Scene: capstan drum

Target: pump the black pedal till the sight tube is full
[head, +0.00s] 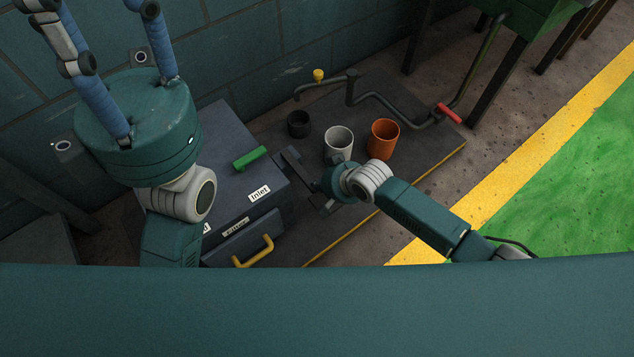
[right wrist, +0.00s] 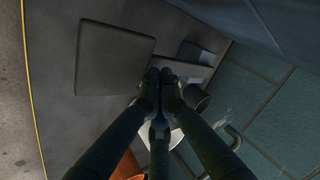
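My right gripper (head: 326,205) is low over the dark platform, between the box and the cups. In the right wrist view its fingertips (right wrist: 160,76) are together, with nothing visible between them. A flat dark square plate (right wrist: 112,60), which looks like the black pedal, lies beside and below the fingertips. A grey bar (right wrist: 188,68) runs close by them; I cannot tell whether they touch it. In the head view the pedal area is partly hidden by the gripper. My left gripper (head: 90,10) is raised at the upper left, fingers spread and empty. I cannot make out the sight tube.
A dark box (head: 215,140) labelled Inlet has a green handle (head: 250,158) and a yellow handle (head: 254,251). Black (head: 298,124), white (head: 339,140) and orange (head: 383,138) cups stand near my right gripper. A bent crank pipe (head: 385,103) lies behind them.

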